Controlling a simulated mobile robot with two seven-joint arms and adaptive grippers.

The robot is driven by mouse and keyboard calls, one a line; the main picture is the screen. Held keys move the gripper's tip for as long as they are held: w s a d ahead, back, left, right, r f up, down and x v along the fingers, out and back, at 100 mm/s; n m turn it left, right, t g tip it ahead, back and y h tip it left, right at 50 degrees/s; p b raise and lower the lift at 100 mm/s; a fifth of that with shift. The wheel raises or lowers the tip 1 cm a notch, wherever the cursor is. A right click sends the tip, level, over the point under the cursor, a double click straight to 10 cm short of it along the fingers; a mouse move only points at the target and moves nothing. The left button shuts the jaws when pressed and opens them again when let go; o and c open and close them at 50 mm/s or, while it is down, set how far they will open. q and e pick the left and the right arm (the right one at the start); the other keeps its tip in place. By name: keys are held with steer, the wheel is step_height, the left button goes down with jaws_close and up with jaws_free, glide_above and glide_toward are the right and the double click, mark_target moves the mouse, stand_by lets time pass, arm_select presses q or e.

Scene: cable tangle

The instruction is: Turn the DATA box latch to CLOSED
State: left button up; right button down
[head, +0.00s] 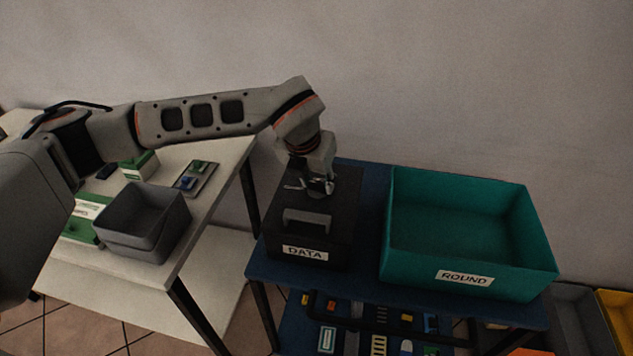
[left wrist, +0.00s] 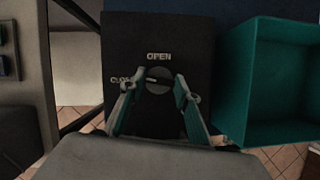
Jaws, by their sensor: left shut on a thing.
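The DATA box (head: 300,232) is a dark box with a grey handle and a white DATA label on its front. It stands on the left part of the blue table. My left gripper (head: 318,188) points down onto its lid and is shut on the latch. In the left wrist view the round latch (left wrist: 158,82) lies between the fingertips (left wrist: 160,85). A light mark on it lies about level, on the side of the CLOSED lettering. The OPEN lettering (left wrist: 158,57) is above it. The CLOSED lettering (left wrist: 119,79) is partly hidden by a finger. My right gripper is not in view.
A teal bin (head: 470,228) labelled ROUND stands close to the right of the box. A white table (head: 215,165) to the left holds a grey bin (head: 145,225) and small parts. A lower shelf under the blue table holds several small items.

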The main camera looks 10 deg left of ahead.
arm_select(q)
steer(key=shift+d+n+y, duration=0.1)
steer(key=shift+n+y, duration=0.3)
steer(key=shift+n, duration=0.6)
steer(key=o, duration=1.1)
steer(key=shift+o, duration=0.2)
steer(key=v, duration=1.2)
